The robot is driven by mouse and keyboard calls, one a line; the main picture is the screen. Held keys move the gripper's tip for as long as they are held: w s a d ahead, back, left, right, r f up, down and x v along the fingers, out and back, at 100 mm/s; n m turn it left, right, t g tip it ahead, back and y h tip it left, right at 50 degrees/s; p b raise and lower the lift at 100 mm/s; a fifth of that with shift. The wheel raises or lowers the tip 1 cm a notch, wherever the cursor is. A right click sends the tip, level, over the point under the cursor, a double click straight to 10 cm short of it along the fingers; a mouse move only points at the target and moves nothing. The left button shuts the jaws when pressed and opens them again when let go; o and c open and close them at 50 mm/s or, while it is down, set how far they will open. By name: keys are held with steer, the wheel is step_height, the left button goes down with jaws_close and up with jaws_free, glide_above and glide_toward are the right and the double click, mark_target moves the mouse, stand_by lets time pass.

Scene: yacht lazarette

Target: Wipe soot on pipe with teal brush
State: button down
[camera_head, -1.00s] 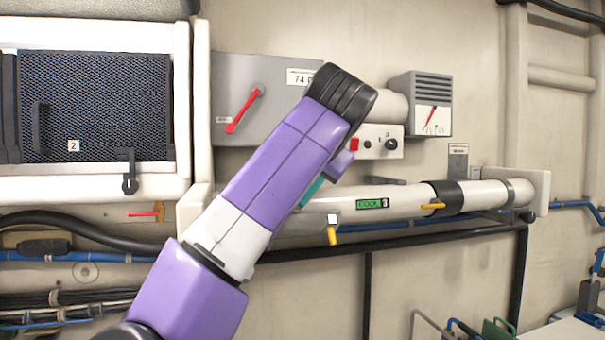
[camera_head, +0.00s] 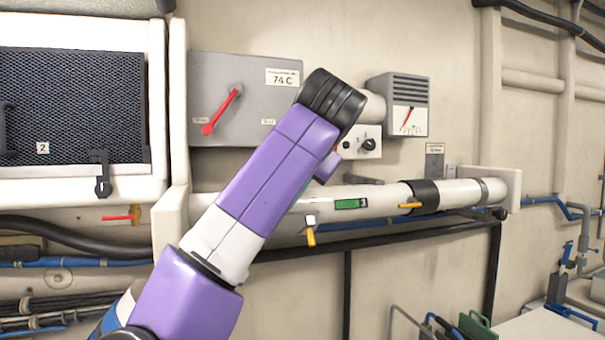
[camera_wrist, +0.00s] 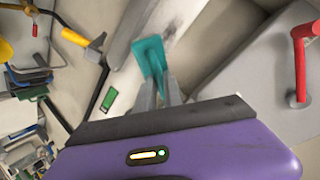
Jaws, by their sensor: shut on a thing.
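The white pipe (camera_head: 385,196) runs along the wall, with a green label and a black collar on it. My gripper (camera_wrist: 160,92) is shut on the teal brush (camera_wrist: 151,56), whose head points away from the wrist. In the wrist view the brush head overlaps a pale surface that appears to be the pipe; I cannot tell whether it touches. The green label (camera_wrist: 109,99) shows just left of the fingers. In the head view my arm covers the pipe's left stretch and nearly all of the brush.
Yellow valve handles (camera_head: 311,236) stick out below and in front of the pipe. A grey box with a red lever (camera_head: 222,110) and a gauge box (camera_head: 406,105) hang above. A black pipe (camera_head: 385,237) runs beneath.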

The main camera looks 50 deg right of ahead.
steer(key=w+a+p, duration=0.2)
steer(key=w+a, duration=0.3)
steer(key=a, duration=0.2)
steer(key=shift+a, duration=0.2)
stand_by(0.8)
steer(key=s+a+r+p, duration=0.2)
steer(key=s+r+p, duration=0.1)
steer(key=r, duration=0.1)
steer(key=shift+r, duration=0.3)
stand_by(0.4)
steer(key=shift+s+a, duration=0.1)
steer(key=shift+s+a+r+p, duration=0.25)
steer(key=shift+s+r+p, duration=0.15)
steer(key=shift+r+p, duration=0.15)
steer(key=shift+s+a+r+p, duration=0.25)
steer(key=shift+s+r+p, duration=0.15)
steer(key=shift+r, duration=0.2)
steer(key=shift+f, duration=0.1)
